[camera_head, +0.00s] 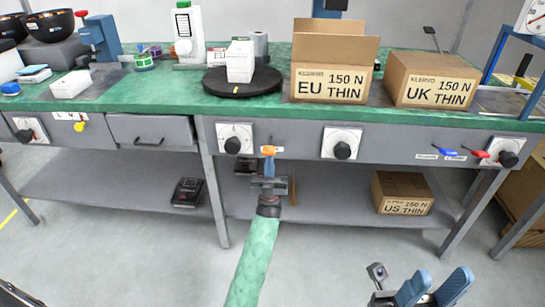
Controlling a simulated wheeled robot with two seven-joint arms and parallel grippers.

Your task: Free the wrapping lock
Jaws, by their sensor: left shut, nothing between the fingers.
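An orange handle (268,150) sits on the bench's front panel beside a small white label, below the black turntable (243,80). It may be the wrapping lock; the label is too small to read. My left gripper (268,163), on the green-sleeved arm, is shut and empty, with its blue fingertips just below or in front of the orange handle. I cannot tell whether they touch. A white box (240,61) stands on the turntable. My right gripper (438,278) is open and empty at the lower right, low in front of the bench and away from the panel.
The panel also has a yellow handle (80,125), a blue one (445,151), a red one (475,153) and several black dials, one (235,138) just left of the orange handle. Cartons (332,82) stand on the green bench top (180,93). The floor in front is clear.

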